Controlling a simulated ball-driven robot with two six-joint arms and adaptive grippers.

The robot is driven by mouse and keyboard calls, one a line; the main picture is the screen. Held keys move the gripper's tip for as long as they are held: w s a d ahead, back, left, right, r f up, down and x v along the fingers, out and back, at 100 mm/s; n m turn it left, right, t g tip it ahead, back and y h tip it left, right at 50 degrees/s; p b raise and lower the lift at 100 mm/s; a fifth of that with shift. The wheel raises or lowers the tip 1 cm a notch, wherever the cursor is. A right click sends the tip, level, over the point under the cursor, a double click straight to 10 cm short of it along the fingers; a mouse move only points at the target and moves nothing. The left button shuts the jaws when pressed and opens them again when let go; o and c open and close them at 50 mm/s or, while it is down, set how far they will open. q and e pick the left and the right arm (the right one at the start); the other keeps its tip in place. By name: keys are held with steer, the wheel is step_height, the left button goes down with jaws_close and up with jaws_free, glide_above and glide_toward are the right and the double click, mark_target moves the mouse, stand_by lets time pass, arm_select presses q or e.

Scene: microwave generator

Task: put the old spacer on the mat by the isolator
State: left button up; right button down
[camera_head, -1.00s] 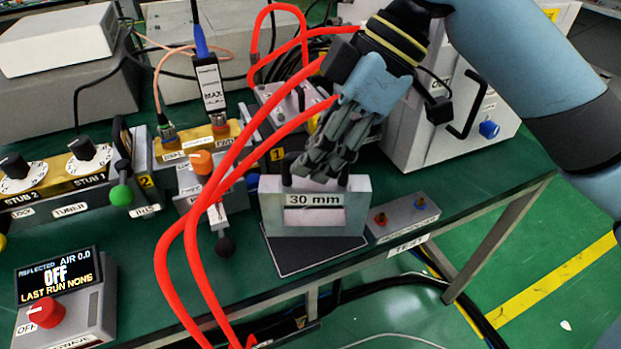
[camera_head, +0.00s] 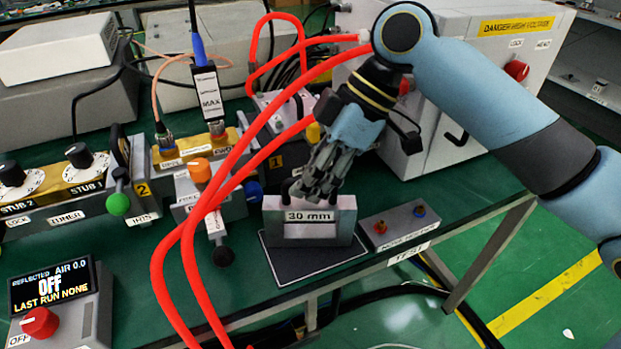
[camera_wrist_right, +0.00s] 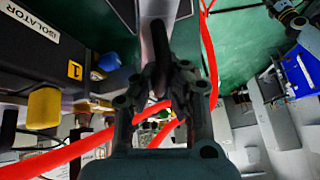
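The old spacer (camera_head: 345,222) is a grey block labelled 30 mm with a black handle on top. It stands upright and appears to rest on the dark, pale-edged mat (camera_head: 290,270) by the isolator. My right gripper (camera_head: 315,190) is above the spacer, its fingers closed in around the handle. In the right wrist view the gripper (camera_wrist_right: 165,80) has its fingertips drawn together at the black handle, with the grey top of the spacer (camera_wrist_right: 183,10) beyond. The isolator (camera_wrist_right: 25,60), a black block with a yellow knob, is beside it.
Red hoses (camera_head: 240,150) loop across the bench just left of the spacer. The high-voltage cabinet (camera_head: 470,60) stands behind my right arm. The table's front edge is close to the mat.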

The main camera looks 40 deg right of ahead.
steer(key=shift+f, duration=0.15)
steer(key=c, duration=1.5)
jaws_free()
steer(key=p+v, duration=0.2)
steer(key=v, duration=1)
